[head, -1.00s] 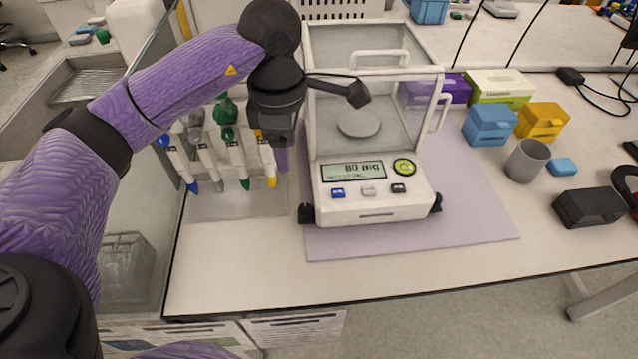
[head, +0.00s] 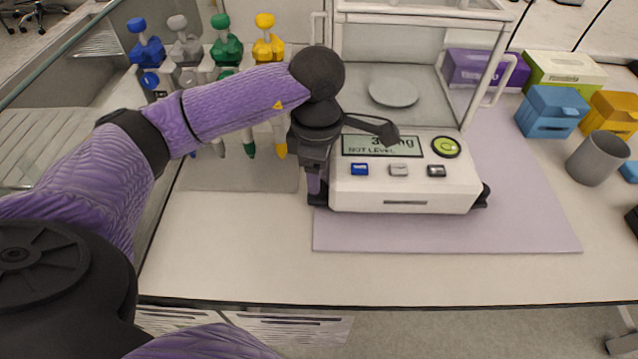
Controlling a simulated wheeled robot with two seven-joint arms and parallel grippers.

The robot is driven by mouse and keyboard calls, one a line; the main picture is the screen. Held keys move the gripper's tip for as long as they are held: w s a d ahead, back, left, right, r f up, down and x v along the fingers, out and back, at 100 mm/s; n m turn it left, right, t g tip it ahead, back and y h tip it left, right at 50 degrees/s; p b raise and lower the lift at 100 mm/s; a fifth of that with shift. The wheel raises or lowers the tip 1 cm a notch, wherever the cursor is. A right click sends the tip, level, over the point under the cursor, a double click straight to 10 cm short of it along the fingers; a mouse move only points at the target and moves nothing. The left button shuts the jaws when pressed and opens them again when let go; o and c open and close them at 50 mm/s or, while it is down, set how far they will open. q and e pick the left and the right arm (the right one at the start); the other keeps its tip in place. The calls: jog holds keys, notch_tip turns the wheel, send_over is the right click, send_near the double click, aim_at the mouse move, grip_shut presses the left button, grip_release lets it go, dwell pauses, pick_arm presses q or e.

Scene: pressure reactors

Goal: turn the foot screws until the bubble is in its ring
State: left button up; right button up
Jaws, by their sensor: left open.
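The white balance (head: 404,202) stands on the lilac mat, and its display (head: 382,146) reads "NOT LEVEL". The round green bubble level (head: 446,147) is at the right of its panel. The bubble's place in its ring is too small to tell. The black right foot screw (head: 482,196) sticks out at the front right corner. The left foot screw (head: 317,199) is at the front left corner, partly hidden by my left gripper (head: 315,184). That gripper is open and points down at this screw. Whether its fingers touch the screw cannot be told. My right gripper is out of view.
Several pipettes hang in a rack left of my gripper, a green one (head: 227,45) and a yellow one (head: 268,45) among them. Boxes and a grey cup (head: 598,158) stand at the right. The table front (head: 240,255) is clear.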

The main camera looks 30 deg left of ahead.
pick_arm(q)
notch_tip(320, 180, down, 3)
jog(key=shift+r, duration=0.1)
grip_shut()
jog(key=shift+n, duration=0.3)
jog(key=shift+r+n+p, duration=0.15)
jog(key=shift+n+p, duration=0.15)
jog(key=shift+n, duration=1.2)
jog(key=shift+n+p, duration=0.3)
jog(key=shift+n, duration=0.2)
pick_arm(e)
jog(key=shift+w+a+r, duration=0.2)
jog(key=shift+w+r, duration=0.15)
